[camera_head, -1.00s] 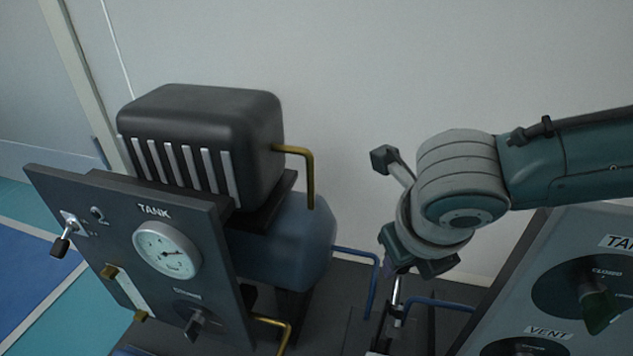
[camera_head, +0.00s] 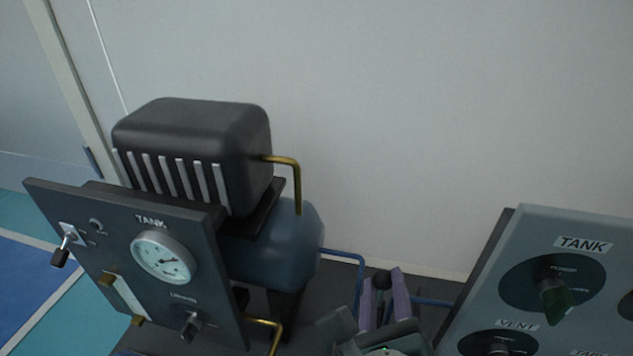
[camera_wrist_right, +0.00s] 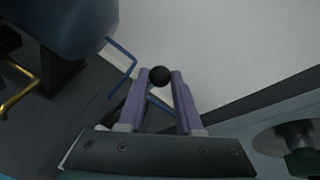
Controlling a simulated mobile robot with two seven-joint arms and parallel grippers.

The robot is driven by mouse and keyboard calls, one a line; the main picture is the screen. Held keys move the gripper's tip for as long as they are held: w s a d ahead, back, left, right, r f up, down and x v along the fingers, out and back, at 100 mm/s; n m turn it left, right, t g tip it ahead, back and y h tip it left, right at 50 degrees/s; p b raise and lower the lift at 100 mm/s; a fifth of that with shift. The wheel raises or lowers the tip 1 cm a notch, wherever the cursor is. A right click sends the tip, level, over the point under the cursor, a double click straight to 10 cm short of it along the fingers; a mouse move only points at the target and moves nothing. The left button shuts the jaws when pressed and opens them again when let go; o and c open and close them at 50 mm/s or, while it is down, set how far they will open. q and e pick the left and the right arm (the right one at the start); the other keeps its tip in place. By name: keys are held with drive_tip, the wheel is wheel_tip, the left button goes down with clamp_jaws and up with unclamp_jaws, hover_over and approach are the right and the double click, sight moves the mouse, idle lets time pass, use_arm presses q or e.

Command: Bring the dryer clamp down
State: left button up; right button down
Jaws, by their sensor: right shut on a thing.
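My right gripper (camera_head: 384,297) is low in the head view, its two purple fingers pointing away from me. It is shut on a round black knob (camera_head: 381,279), which sits between the fingertips. In the right wrist view the knob (camera_wrist_right: 160,76) shows at the tips of the fingers of the right gripper (camera_wrist_right: 159,85). The knob looks like the end of the clamp's handle; its shaft and the rest of the dryer clamp are hidden behind the gripper. My left gripper is not in view.
A compressor with a black ribbed head (camera_head: 193,150) and blue tank (camera_head: 290,250) stands left, behind a dark gauge panel (camera_head: 115,225). A grey valve panel (camera_head: 545,235) stands close on the right. Blue pipes (camera_head: 345,254) flank the gripper. The wall is behind.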

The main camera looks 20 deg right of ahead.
drive_tip(key=shift+s+a+f+t+h+b, duration=0.15)
drive_tip(key=shift+s+f+t+h+b, duration=0.2)
drive_tip(key=shift+t+b, duration=0.1)
drive_tip(key=shift+r, duration=0.1)
drive_tip(key=c, duration=0.6)
unclamp_jaws()
drive_tip(key=shift+w+r, duration=0.1)
drive_tip(key=shift+r, duration=0.05)
drive_tip(key=shift+s+a+r, duration=0.1)
drive_tip(key=shift+s+a, duration=0.05)
drive_tip(key=shift+s, duration=0.15)
drive_tip(key=p+v, duration=0.3)
drive_tip(key=v, duration=0.6)
drive_tip(key=shift+s, duration=0.2)
